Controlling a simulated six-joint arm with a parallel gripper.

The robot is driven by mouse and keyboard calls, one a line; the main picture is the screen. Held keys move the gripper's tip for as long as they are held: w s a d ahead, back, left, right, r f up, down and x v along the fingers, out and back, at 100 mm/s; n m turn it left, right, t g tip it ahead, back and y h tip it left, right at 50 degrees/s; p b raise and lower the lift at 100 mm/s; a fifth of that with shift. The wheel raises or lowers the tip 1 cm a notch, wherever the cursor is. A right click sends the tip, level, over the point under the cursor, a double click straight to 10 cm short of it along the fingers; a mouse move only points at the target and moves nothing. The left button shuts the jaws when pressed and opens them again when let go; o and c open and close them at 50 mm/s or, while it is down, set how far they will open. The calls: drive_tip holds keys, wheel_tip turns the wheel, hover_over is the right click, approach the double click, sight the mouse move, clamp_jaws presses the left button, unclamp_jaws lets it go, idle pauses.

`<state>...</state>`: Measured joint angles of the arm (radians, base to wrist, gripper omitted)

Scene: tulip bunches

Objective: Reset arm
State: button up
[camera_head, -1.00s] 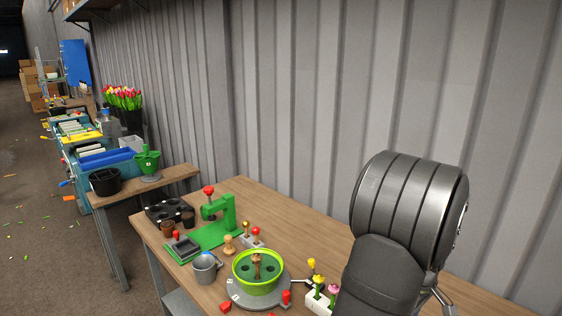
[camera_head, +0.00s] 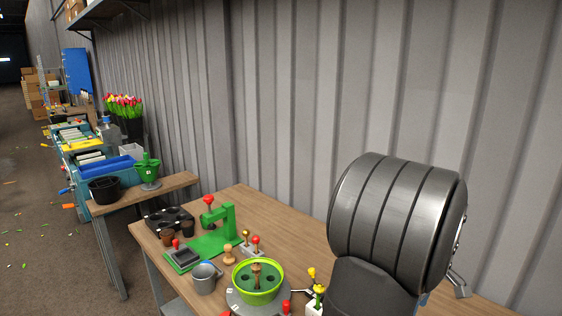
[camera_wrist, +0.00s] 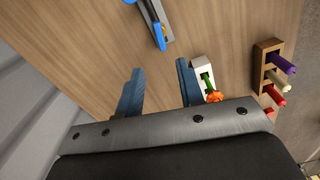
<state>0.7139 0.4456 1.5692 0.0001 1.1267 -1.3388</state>
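My arm (camera_head: 395,225) fills the right of the head view, above the wooden workbench (camera_head: 300,235). My gripper is hidden behind it there. In the wrist view my gripper (camera_wrist: 160,76) has its two blue-grey fingers spread apart over the wooden bench top. Nothing is between the fingers.
A white holder (camera_wrist: 201,65) with an orange flower (camera_wrist: 214,97) is close beside the right finger. A wooden rack (camera_wrist: 265,62) with coloured pegs is further right. A grey and blue tool (camera_wrist: 154,22) lies above. A green pot (camera_head: 258,281) and green press (camera_head: 218,222) stand on the bench.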

wheel_tip(320, 180, down, 12)
drive_tip(key=shift+f, duration=0.1)
drive_tip(key=shift+r+m, duration=0.25)
drive_tip(key=shift+m, duration=1.35)
drive_tip(key=m, duration=0.7)
drive_tip(key=o, duration=0.8)
wheel_tip(320, 180, up, 17)
drive_tip(key=m, duration=0.9)
wheel_tip(320, 180, down, 17)
